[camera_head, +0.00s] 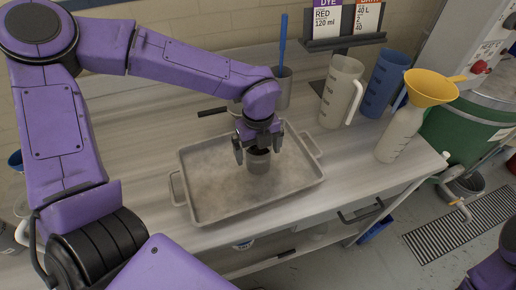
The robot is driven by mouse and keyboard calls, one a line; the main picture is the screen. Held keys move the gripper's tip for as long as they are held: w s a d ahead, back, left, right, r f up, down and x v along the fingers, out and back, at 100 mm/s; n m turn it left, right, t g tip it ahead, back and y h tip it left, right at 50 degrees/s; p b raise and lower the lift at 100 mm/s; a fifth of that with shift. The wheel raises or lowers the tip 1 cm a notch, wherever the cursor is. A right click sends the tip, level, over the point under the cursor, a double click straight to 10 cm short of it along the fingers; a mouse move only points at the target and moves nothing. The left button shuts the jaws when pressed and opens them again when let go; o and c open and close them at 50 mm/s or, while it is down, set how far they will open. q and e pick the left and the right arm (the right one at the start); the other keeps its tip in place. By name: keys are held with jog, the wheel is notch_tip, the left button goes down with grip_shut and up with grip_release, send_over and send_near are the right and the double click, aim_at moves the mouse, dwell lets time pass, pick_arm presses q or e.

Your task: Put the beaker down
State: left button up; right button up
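A small grey beaker (258,162) with a dark inside stands upright in the metal tray (210,217), right of the tray's middle. My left gripper (258,153) is directly above and around it, pointing down, with one finger to each side of the beaker. The fingers are spread wider than the beaker, and small gaps seem to show between them and its wall. The gripper hides part of the beaker's far rim. My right gripper is not in view; only a purple part of my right arm shows at the lower right.
Behind the tray are a container with a blue-handled tool (283,88), a clear jug (341,92) and a blue jug (385,82). A flask with a yellow funnel (430,87) stands right. A black handle (212,112) lies behind the tray. A label stand (343,42) is at the back.

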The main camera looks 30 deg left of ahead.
pick_arm(q)
notch_tip(320, 180, up, 12)
jog(key=shift+r+b, duration=0.2)
jog(key=shift+b, duration=0.15)
dwell(0.5)
